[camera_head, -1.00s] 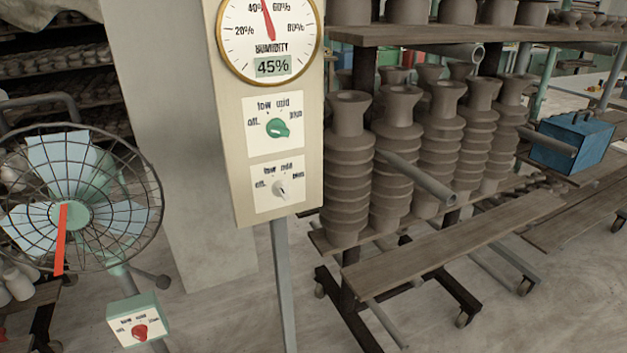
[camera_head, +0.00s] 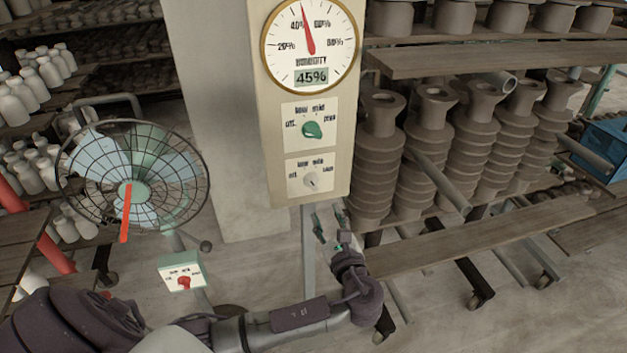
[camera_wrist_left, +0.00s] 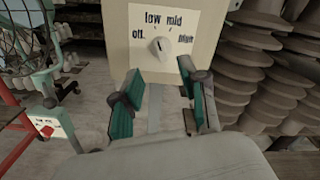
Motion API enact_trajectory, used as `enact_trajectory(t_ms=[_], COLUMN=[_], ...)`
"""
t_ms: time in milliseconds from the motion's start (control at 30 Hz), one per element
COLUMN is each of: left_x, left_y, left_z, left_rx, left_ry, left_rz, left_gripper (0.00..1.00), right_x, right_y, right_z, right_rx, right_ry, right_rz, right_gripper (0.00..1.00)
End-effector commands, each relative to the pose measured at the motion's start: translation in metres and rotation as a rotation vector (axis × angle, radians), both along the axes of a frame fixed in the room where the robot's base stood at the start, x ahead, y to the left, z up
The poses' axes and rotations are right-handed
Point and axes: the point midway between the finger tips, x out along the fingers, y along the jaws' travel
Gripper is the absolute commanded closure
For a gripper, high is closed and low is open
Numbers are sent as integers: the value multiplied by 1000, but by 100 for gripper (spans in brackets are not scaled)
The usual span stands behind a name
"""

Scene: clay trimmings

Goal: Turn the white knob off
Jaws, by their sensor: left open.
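The white knob (camera_head: 310,181) sits on the lower square plate of a cream panel (camera_head: 264,120), with off, low and mid labels around it. It also shows in the left wrist view (camera_wrist_left: 159,48), upright and unobstructed; I cannot tell for sure which label it points to. My left gripper (camera_head: 331,228) is open and empty, below the panel's lower edge and apart from the knob. In the left wrist view its two green fingers (camera_wrist_left: 160,92) are spread below the knob plate. My right gripper is not in view.
A green knob (camera_head: 312,130) and a humidity gauge (camera_head: 310,45) sit above the white knob. A caged fan (camera_head: 133,190) with a red-knob box (camera_head: 183,272) stands left. A rack of stacked clay pieces (camera_head: 435,140) stands close on the right.

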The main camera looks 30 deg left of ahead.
Motion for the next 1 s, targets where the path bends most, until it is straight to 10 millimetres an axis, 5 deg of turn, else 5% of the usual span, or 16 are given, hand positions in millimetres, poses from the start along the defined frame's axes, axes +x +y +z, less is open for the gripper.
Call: enact_trajectory(t_ms=[500, 1000], left_x=[66, 79], left_y=[79, 93], left_z=[2, -1], left_rx=[-1, -5], left_ry=[-1, 0], left_rz=[2, 1], left_gripper=[57, 57], right_x=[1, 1], right_y=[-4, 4], right_z=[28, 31], right_rx=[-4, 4], right_ry=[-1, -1], right_rz=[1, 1], right_gripper=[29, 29])
